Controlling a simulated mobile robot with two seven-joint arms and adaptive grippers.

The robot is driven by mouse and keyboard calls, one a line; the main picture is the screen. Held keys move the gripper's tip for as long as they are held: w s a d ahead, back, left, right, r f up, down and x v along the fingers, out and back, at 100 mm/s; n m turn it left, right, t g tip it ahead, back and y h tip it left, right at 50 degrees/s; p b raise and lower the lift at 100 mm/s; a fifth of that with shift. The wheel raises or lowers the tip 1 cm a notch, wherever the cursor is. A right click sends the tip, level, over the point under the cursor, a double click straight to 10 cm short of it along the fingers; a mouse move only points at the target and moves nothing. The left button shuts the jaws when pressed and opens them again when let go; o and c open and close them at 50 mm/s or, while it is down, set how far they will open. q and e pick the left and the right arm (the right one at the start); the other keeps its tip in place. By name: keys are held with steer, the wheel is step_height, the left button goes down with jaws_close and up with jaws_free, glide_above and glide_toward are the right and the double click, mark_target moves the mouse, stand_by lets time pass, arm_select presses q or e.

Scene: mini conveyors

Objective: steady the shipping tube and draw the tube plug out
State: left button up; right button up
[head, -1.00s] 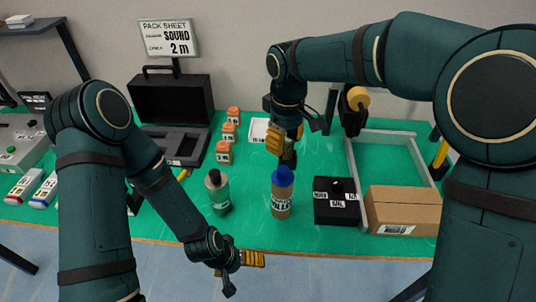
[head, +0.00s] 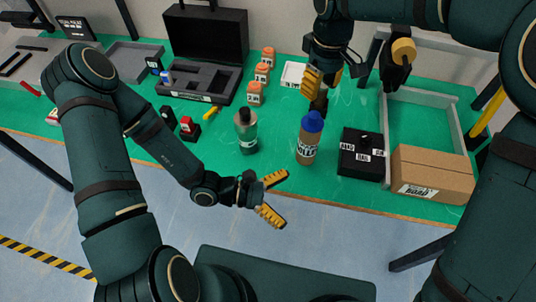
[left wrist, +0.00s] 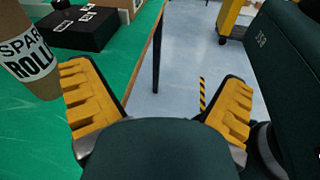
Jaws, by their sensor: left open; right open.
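The shipping tube (head: 307,148) is a brown cylinder with a printed label, upright near the front of the green table. The blue tube plug (head: 312,122) sits in its top. In the left wrist view the tube (left wrist: 38,80) shows at the left edge, its top out of frame. My left gripper (head: 275,197) is open and empty, in front of the table edge, left of and nearer than the tube, apart from it. My right gripper (head: 322,90) is open, fingers down, just behind and above the plug; the exact gap to the plug is unclear.
A grey-green bottle (head: 246,135) stands left of the tube. A black box (head: 361,158) with labels and a cardboard carton (head: 432,170) stand to the right.

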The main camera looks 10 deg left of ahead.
mark_target(302, 139)
arm_select(q)
steer(key=w+a+r+n+t+y, duration=0.3)
steer(key=w+a+n+t, duration=0.45)
steer(key=w+t, duration=0.25)
steer(key=shift+n, duration=0.45)
steer(key=x, duration=1.4)
steer(key=shift+s+d+f, duration=0.2)
steer(key=shift+d+f, duration=0.05)
steer(key=shift+d, duration=0.05)
steer(key=c, duration=1.4)
steer(key=shift+f, duration=0.15)
